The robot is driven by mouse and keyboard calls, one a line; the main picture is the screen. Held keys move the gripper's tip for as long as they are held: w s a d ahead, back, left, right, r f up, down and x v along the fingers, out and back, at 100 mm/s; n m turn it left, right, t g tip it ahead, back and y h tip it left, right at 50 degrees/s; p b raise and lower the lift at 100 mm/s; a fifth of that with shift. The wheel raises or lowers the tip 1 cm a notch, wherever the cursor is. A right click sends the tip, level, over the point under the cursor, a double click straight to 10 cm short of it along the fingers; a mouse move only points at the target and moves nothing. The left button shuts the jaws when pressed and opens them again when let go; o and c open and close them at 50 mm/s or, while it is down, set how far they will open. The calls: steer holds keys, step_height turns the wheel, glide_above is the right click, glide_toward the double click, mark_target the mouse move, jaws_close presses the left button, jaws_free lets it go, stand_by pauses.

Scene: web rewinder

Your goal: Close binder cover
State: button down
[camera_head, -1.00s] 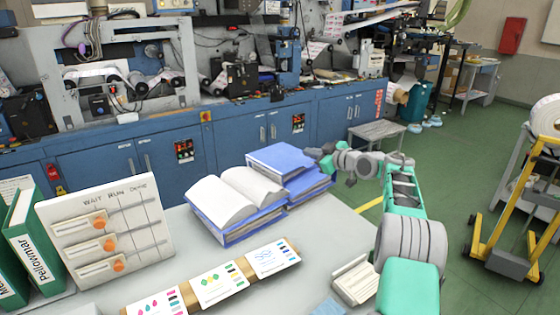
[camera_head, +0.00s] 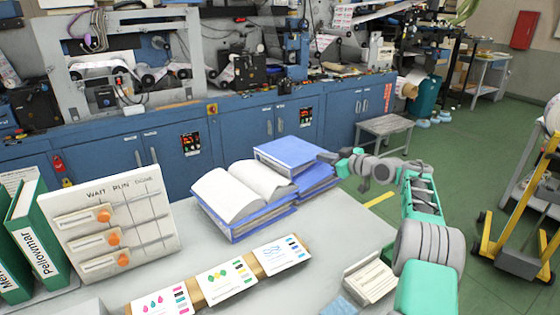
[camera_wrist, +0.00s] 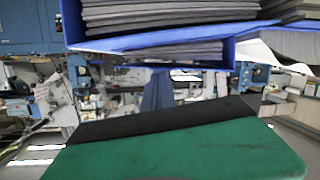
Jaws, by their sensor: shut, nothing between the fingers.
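A thick binder lies open on the grey table in the head view, its white pages (camera_head: 243,188) spread over a blue cover (camera_head: 262,226). Right behind it, another blue cover (camera_head: 288,151) lies raised and nearly flat over a blue-edged block (camera_head: 318,180); I cannot tell how these join. My gripper (camera_head: 332,158) is shut and empty at the right end of this blue cover; touching or apart is unclear. In the wrist view, blue binder boards (camera_wrist: 150,42) and grey page stacks (camera_wrist: 160,12) fill the top, above my green and black gripper (camera_wrist: 170,135).
A row of printed cards (camera_head: 225,280) lies along the table front. A white board with orange knobs (camera_head: 112,235) and green binders (camera_head: 35,235) stand at left. A small pale box (camera_head: 368,278) sits at the right. Blue machine cabinets (camera_head: 240,125) stand behind.

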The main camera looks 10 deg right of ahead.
steer(key=shift+d+f, duration=0.1)
steer(key=shift+f, duration=0.15)
